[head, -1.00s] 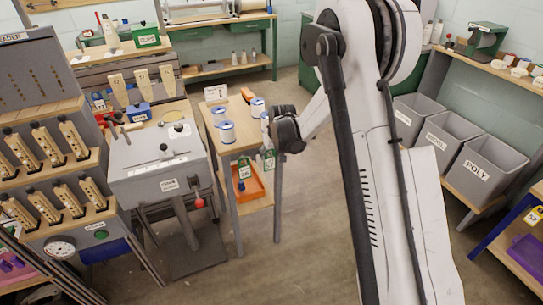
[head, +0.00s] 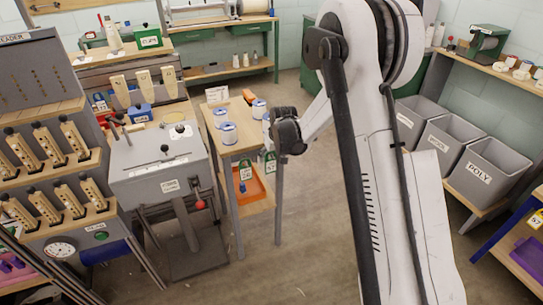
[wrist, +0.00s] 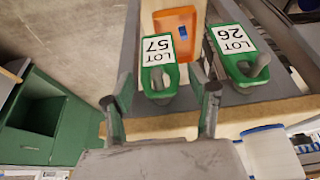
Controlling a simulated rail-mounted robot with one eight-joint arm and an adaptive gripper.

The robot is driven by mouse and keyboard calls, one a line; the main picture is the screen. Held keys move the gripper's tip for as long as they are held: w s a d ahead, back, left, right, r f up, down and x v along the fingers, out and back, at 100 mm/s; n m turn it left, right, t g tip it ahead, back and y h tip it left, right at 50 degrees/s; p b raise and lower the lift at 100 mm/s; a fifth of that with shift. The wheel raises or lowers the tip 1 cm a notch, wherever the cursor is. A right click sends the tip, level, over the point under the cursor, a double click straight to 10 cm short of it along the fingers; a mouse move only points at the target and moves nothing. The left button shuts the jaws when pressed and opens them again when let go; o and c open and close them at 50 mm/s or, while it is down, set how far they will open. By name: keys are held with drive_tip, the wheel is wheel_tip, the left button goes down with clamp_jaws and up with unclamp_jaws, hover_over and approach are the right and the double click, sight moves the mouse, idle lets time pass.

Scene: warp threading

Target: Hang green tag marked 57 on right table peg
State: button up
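A green tag marked LOT 57 (wrist: 158,58) hangs on a peg at the edge of a small wooden table, upside down in the wrist view. My gripper (wrist: 159,96) is open, one finger on each side of this tag's lower part in the picture. No grip is visible. A second green tag, LOT 26 (wrist: 234,52), hangs beside it, to its right in the wrist view. In the head view two green tags show at the small table (head: 236,145). The dark end of my arm is just right of them; its fingers are not clear there.
Blue-and-white spools (head: 228,132) stand on the small table. An orange bin (head: 252,186) is on its lower shelf. A grey press (head: 160,165) is left. The middle floor is clear.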

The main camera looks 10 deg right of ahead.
drive_tip(key=shift+o, duration=0.4)
drive_tip(key=s+a+f+v, duration=0.1)
drive_tip(key=s+v, duration=0.1)
drive_tip(key=v, duration=1)
drive_tip(key=s+a+f+v, duration=0.1)
drive_tip(key=s+v, duration=0.1)
drive_tip(key=v, duration=1.1)
drive_tip(key=s+r+m+t, duration=0.1)
drive_tip(key=s+r, duration=0.1)
drive_tip(key=s, duration=1.2)
drive_tip(key=s+r+t, duration=0.1)
drive_tip(key=s+r, duration=0.1)
drive_tip(key=s, duration=1.2)
drive_tip(key=shift+s+d+r+m+t+h, duration=0.2)
drive_tip(key=shift+d+r+m+t+h, duration=0.1)
drive_tip(key=shift+r+m+h, duration=0.1)
